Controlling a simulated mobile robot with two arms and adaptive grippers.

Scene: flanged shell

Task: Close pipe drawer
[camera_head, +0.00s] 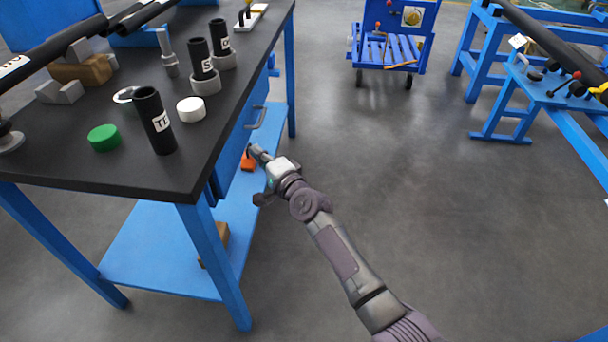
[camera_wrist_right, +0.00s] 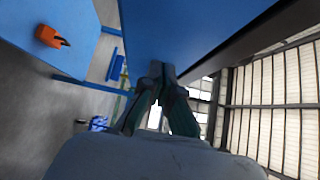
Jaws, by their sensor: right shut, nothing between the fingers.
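The blue drawer (camera_head: 236,160) sits under the black tabletop, on the table's right side, with a grey bar handle (camera_head: 258,117) on its front. The tabletop hides its inside, and I cannot tell how far it stands out. My right gripper (camera_head: 254,150) is shut and empty, close to the drawer front and below the handle. In the right wrist view its fingertips (camera_wrist_right: 160,76) meet in front of a large blue panel (camera_wrist_right: 190,35), likely the drawer front; contact is unclear. My left gripper is not in view.
The black tabletop (camera_head: 105,170) carries several black pipes, a green cap (camera_head: 104,137) and a white cap (camera_head: 190,109). An orange object (camera_head: 247,163) lies on the blue lower shelf (camera_head: 165,255). A blue cart (camera_head: 390,50) stands at the back. The floor right of the table is clear.

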